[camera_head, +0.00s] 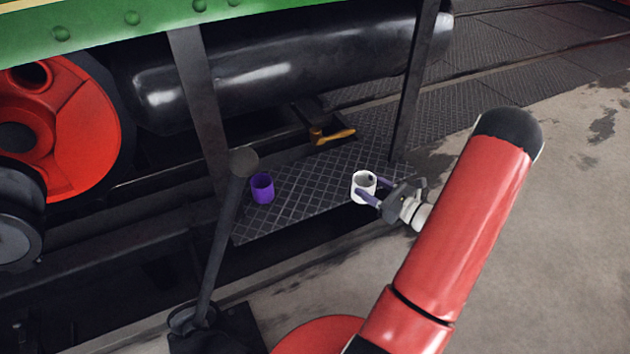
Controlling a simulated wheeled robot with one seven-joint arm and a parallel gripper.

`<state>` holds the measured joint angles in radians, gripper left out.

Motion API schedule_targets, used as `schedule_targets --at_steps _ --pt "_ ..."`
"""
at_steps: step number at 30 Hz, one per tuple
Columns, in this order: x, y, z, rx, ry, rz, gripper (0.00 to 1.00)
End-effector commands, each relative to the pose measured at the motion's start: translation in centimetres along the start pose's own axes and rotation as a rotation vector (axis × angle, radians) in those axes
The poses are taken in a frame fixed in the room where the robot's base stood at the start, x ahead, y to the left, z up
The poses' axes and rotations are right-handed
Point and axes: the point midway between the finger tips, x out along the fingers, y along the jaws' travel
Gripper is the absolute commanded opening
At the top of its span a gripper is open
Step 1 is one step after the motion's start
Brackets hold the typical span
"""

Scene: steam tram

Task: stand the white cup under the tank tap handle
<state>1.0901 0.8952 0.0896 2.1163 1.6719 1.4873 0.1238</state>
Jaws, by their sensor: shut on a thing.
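The white cup (357,191) is upright at the right end of the dark tread-plate step. My gripper (369,186) reaches it from the right and is shut on it, with its purple fingers at the cup's right side. I cannot tell whether the cup's base touches the plate. The tank tap handle (336,136), yellow-orange, shows behind the step, below the black tank (290,75). The cup is in front of the handle and to its right.
A purple cup (262,188) stands on the left part of the tread-plate step (309,193). A dark post (412,90) rises behind my gripper, and another post (200,105) stands left. A lever (222,235) leans in front. The plate between the cups is clear.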

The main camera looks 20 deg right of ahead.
Motion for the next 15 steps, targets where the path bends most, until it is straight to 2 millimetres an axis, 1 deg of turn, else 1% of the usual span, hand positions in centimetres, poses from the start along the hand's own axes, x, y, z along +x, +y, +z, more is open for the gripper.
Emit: schedule_targets --at_steps 2,4,15 --pt "0.5 -0.2 -0.1 -0.001 -0.002 0.004 0.26" --pt "1.8 -0.2 -0.1 0.0 -0.001 0.006 0.26" --pt "11.8 -0.1 -0.1 0.0 -0.002 0.005 0.26"
